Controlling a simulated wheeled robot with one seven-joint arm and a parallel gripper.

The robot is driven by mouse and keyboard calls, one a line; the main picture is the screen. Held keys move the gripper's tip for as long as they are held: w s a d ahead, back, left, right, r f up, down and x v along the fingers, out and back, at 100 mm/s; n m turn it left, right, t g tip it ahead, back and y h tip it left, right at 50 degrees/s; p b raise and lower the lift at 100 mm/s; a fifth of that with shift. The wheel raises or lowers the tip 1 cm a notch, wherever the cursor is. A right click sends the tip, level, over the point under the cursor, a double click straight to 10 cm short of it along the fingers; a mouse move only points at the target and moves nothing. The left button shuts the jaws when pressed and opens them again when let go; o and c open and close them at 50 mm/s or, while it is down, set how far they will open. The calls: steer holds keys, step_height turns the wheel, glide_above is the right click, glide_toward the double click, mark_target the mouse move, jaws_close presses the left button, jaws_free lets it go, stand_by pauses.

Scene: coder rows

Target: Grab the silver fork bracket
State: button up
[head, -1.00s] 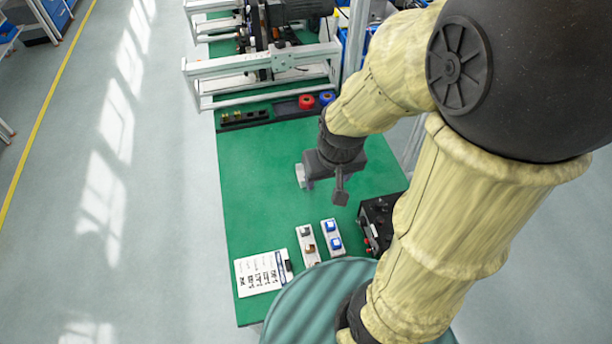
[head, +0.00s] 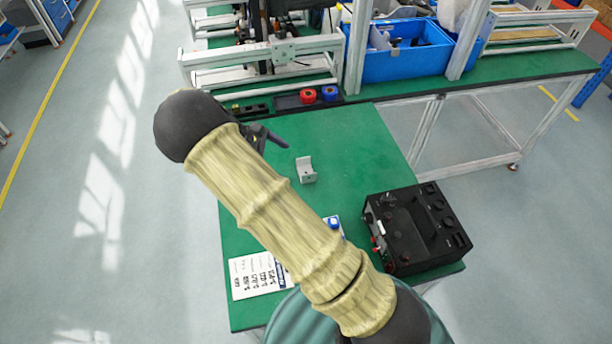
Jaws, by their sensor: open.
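The silver fork bracket (head: 306,170) stands on the green table, a small grey U-shaped piece with its open side up. It is in plain view near the middle of the table, and nothing touches it. My gripper (head: 265,137) is mostly hidden behind my arm. Only dark parts of it show, up and left of the bracket and apart from it. The jaws are open, and no held thing shows.
A black control box (head: 418,226) stands right of the bracket. A white label sheet (head: 257,276) lies at the front left. Red (head: 308,96) and blue (head: 330,93) round items sit in a dark tray at the back. Bare green table surrounds the bracket.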

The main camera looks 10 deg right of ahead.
steer(key=a+f+n+h, duration=0.1)
steer(key=a, duration=0.1)
steer(key=w+a+f+n+t+h+b, duration=0.1)
steer(key=a+h, duration=0.1)
steer(key=a, duration=0.1)
steer(key=w+a+f+n+t+h, duration=0.1)
steer(key=a+n, duration=0.1)
steer(key=a, duration=0.1)
steer(key=shift+w+f, duration=0.1)
steer(key=shift+f, duration=0.1)
steer(key=shift+d, duration=0.1)
steer(key=p, duration=0.3)
glide_toward(306, 169)
steer(key=d, duration=0.1)
steer(key=s+d, duration=0.1)
steer(key=d, duration=0.1)
steer(key=shift+s+d+f, duration=0.2)
steer(key=shift+d+f, duration=0.15)
steer(key=shift+d, duration=0.05)
steer(key=shift+d, duration=0.15)
steer(key=x, duration=0.1)
steer(key=p+x, duration=0.1)
steer(key=x, duration=0.1)
steer(key=p+x, duration=0.1)
steer(key=shift+d+r, duration=0.25)
steer(key=shift+d, duration=0.05)
steer(key=shift+d+f, duration=0.2)
steer(key=shift+d, duration=0.05)
